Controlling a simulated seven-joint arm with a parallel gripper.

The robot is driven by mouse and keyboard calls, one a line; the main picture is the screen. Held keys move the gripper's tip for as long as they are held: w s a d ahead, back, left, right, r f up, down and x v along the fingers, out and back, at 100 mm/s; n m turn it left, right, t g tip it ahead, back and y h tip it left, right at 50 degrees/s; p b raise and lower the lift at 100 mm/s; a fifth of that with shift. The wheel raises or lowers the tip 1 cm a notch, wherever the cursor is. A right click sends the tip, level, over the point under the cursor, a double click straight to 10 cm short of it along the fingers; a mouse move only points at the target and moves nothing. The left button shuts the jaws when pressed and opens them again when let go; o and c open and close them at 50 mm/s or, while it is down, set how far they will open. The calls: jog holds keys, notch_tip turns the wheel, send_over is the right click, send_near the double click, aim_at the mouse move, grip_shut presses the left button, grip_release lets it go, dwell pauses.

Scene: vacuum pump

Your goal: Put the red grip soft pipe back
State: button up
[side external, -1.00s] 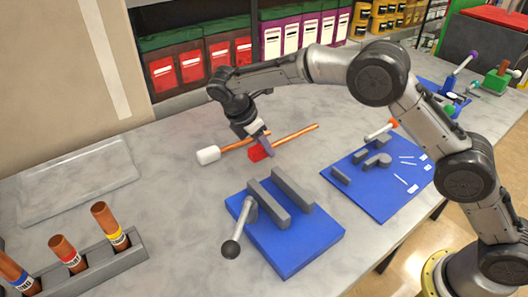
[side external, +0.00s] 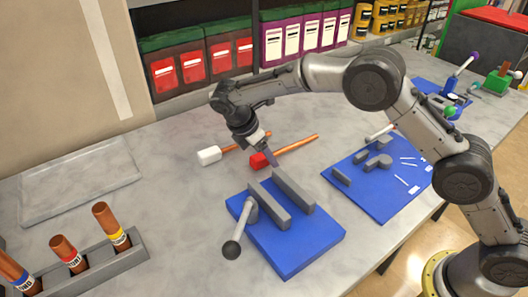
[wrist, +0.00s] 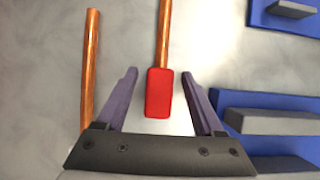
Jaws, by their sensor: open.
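The red grip soft pipe lies on the marble table, a copper rod with a red grip (side external: 259,160) at its near end. In the wrist view the red grip (wrist: 159,93) sits between the two purple fingers of my gripper (wrist: 160,85), with a gap on each side. My gripper (side external: 268,158) is open and empty, beside the red grip in the side view. The white grip pipe (side external: 209,156) lies to the left, its rod also showing in the wrist view (wrist: 91,65); its white end is mostly hidden there.
A blue vise base (side external: 320,240) with grey jaws and a lever stands in front of the red grip. A blue mat (side external: 375,205) with grey blocks and small white pieces lies to the right. A rack (side external: 125,258) of copper tubes and a flat tray (side external: 80,178) are at left.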

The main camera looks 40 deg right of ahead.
jog(key=v, duration=1.2)
jog(key=shift+r, duration=0.15)
jog(key=s+d+r+m+t+y, duration=0.2)
jog(key=s+d+r+m+y, duration=0.2)
jog(key=s+d+r+m, duration=0.75)
jog(key=s+d+f+m+t, duration=0.1)
jog(key=s+d+f+m, duration=0.2)
jog(key=s, duration=0.9)
jog(key=s+d+f+m+t+y, duration=0.1)
jog(key=s+d+f+m+t, duration=0.1)
jog(key=s, duration=0.9)
jog(key=shift+s+d+f+m+t, duration=0.35)
jog(key=shift+d+f+m, duration=0.4)
jog(key=shift+d+f, duration=0.2)
jog(key=shift+o, duration=0.4)
